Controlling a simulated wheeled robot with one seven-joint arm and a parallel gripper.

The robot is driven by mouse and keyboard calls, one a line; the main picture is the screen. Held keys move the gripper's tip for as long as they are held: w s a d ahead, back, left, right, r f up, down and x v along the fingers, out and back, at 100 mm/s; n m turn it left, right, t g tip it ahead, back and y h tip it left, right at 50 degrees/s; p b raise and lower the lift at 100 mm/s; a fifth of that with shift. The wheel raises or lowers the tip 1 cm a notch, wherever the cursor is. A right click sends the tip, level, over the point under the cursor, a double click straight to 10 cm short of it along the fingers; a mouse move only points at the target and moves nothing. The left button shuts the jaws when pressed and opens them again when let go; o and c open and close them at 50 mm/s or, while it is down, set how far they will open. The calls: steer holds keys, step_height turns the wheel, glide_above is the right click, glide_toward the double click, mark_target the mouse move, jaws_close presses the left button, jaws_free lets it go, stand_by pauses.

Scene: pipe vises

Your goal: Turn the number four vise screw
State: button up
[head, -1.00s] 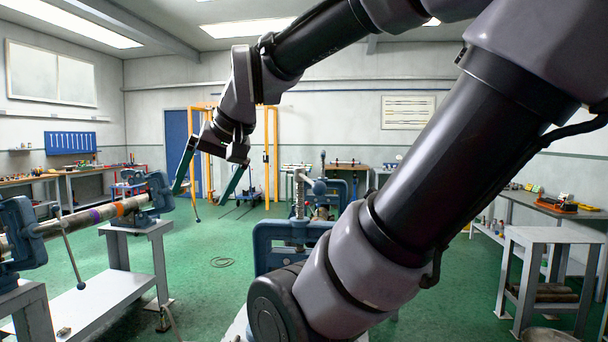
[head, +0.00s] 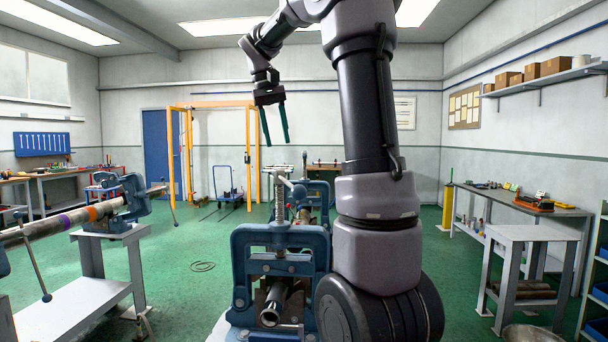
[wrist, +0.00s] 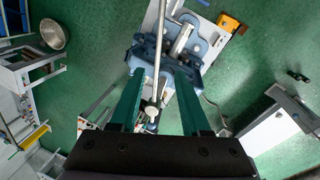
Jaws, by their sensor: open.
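A blue pipe vise (head: 246,262) stands in front of me in the head view, with a short grey pipe (head: 273,302) in its jaws. Its upright screw (head: 279,212) rises from the top, with a cross handle ending in a ball (head: 299,191). I cannot read a number on it. My gripper (head: 277,142) is open and empty, its green fingers pointing down above the screw. In the wrist view, my gripper (wrist: 160,73) looks down on the blue vise (wrist: 197,78). The handle bar (wrist: 158,45) and a round knob (wrist: 152,112) show between the fingers, lower down.
Another blue vise (head: 137,200) holds a long banded pipe (head: 70,218) on a stand at left. A further vise (head: 318,192) stands behind the front one. A grey table (head: 527,234) is at right. A metal bowl (wrist: 52,34) lies on the floor. Green floor at centre-left is mostly clear.

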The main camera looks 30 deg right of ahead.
mark_target(287, 181)
steer(key=f, duration=0.3)
steer(key=d+f, duration=0.1)
steer(key=f, duration=0.3)
steer(key=d+f, duration=0.1)
steer(key=f, duration=0.2)
steer(key=shift+s+d+f, duration=0.2)
steer(key=shift+s+f, duration=0.05)
jaws_close()
stand_by(1.1)
